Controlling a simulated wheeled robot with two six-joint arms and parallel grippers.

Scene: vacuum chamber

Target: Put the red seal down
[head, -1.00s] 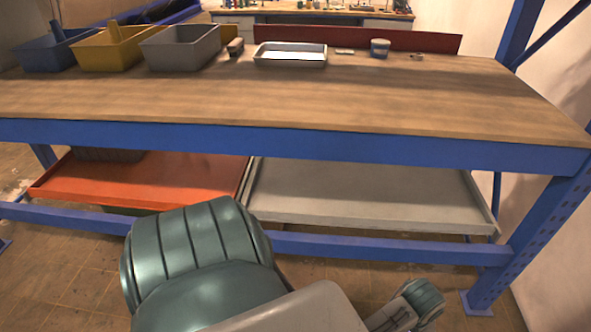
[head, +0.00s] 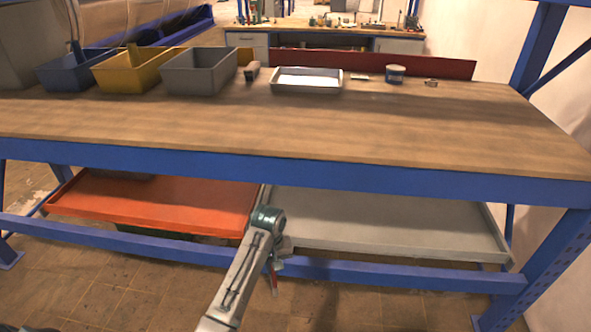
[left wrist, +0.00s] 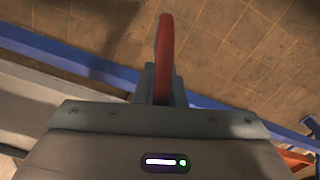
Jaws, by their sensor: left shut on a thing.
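The red seal (left wrist: 165,52) shows in the left wrist view as a thin red curved piece, edge-on, standing out beyond the gripper. My left gripper (left wrist: 163,85) is shut on it. In the head view my left gripper (head: 275,262) is low in front of the workbench, near the lower shelf, with a small red bit of the seal (head: 275,285) hanging below it. The seal is in the air over the tiled floor, below the height of the bench top. My right gripper is not in view.
The wooden bench top (head: 300,125) is clear along its front and middle. At its back stand blue (head: 75,72), yellow (head: 125,72) and grey (head: 200,75) bins, a shallow metal tray (head: 307,86) and a small tub (head: 395,75). Below are an orange tray (head: 160,208) and a grey tray (head: 390,220).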

